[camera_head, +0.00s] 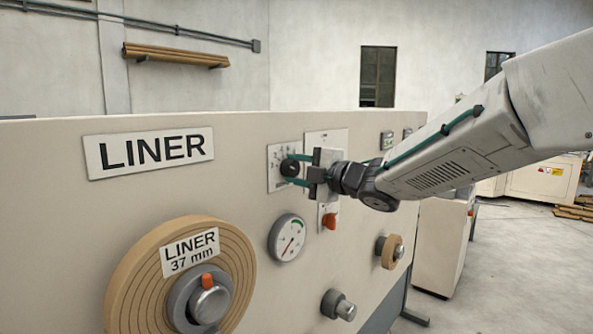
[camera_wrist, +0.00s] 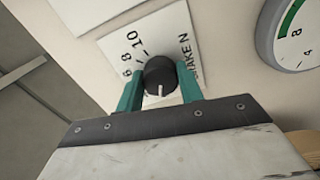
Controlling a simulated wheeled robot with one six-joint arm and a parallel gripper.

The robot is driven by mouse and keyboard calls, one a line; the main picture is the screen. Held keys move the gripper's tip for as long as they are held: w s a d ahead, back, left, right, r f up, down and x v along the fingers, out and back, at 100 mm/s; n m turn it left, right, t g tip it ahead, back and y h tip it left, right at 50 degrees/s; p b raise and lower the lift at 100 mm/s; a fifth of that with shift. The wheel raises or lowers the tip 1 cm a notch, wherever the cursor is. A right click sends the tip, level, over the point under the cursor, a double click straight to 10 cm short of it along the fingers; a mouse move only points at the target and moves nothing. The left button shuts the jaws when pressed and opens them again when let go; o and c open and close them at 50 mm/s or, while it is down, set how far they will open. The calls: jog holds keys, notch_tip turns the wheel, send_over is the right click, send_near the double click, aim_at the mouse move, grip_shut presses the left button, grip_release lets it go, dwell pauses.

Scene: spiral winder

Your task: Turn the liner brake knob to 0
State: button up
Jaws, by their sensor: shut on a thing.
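The liner brake knob is a black round knob (camera_head: 290,168) on a white scale plate (camera_head: 275,180) on the beige panel. In the wrist view the knob (camera_wrist: 160,76) shows a white pointer line toward the bottom of the picture, and the plate (camera_wrist: 183,32) shows printed numbers including 8 and 10. My gripper (camera_head: 297,170) has its two green fingers on either side of the knob, shut on it. The wrist view shows the fingers (camera_wrist: 160,88) at the knob's left and right.
A large liner roll (camera_head: 180,280) sticks out at the lower left. A small roll (camera_head: 388,251) and a metal roller (camera_head: 338,305) protrude at the lower right.

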jog(key=shift+n, duration=0.8)
jog(key=o, duration=1)
jog(key=v, duration=0.7)
jog(key=shift+s+d, duration=0.15)
jog(key=shift+d, duration=0.25)
